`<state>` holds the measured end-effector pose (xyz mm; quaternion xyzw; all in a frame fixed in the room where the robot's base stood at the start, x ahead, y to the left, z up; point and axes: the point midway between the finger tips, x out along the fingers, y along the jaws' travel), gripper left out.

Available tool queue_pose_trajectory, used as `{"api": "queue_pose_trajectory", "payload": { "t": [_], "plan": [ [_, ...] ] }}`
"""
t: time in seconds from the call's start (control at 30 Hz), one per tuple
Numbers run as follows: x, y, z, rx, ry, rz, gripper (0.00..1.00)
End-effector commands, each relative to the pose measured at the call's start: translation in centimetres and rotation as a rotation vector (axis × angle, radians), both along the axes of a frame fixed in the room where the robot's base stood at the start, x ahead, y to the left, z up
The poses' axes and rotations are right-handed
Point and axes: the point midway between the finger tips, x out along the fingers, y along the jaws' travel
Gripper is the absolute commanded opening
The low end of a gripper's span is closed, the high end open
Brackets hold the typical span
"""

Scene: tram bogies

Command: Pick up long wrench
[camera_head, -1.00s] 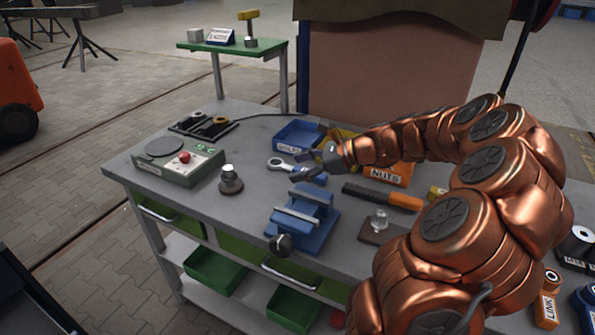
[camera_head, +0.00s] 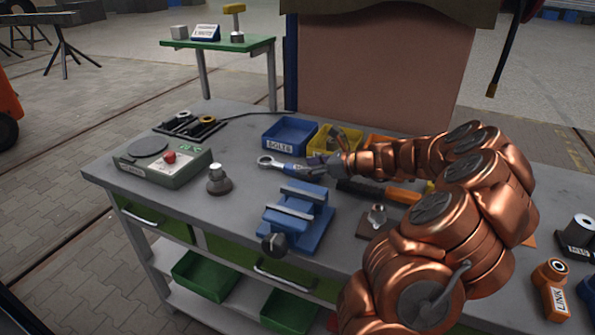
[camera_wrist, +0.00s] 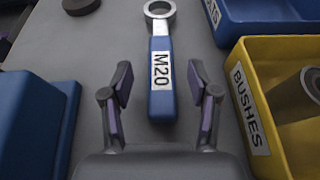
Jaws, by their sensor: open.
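The wrench (camera_wrist: 161,75) has a silver ring end and a blue handle labelled M20. It lies flat on the grey workbench (camera_wrist: 65,45). In the head view the wrench (camera_head: 275,163) lies behind the blue vise (camera_head: 298,218), its handle end partly hidden by my gripper. My gripper (camera_wrist: 159,90) is open in the wrist view, with one finger on each side of the blue handle's lower end and clear gaps to both. In the head view my gripper (camera_head: 316,165) is low over the bench.
The blue bolts bin (camera_head: 290,138) and yellow bushes bin (camera_wrist: 285,75) stand close to the right of the wrench in the wrist view. The blue vise (camera_wrist: 38,125) is on the left there.

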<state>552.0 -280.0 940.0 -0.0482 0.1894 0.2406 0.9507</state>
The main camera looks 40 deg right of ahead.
Motion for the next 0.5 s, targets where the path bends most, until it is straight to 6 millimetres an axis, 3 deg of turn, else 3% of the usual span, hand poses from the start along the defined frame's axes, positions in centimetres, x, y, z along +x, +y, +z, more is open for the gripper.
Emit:
{"api": "queue_pose_trajectory", "payload": {
  "t": [0.2,0.5],
  "plan": [
    [2.3,1.2,-1.0,0.003,-0.002,0.002,0.6],
    [3.3,1.6,-1.6,0.001,-0.001,-0.002,0.6]
  ]
}}
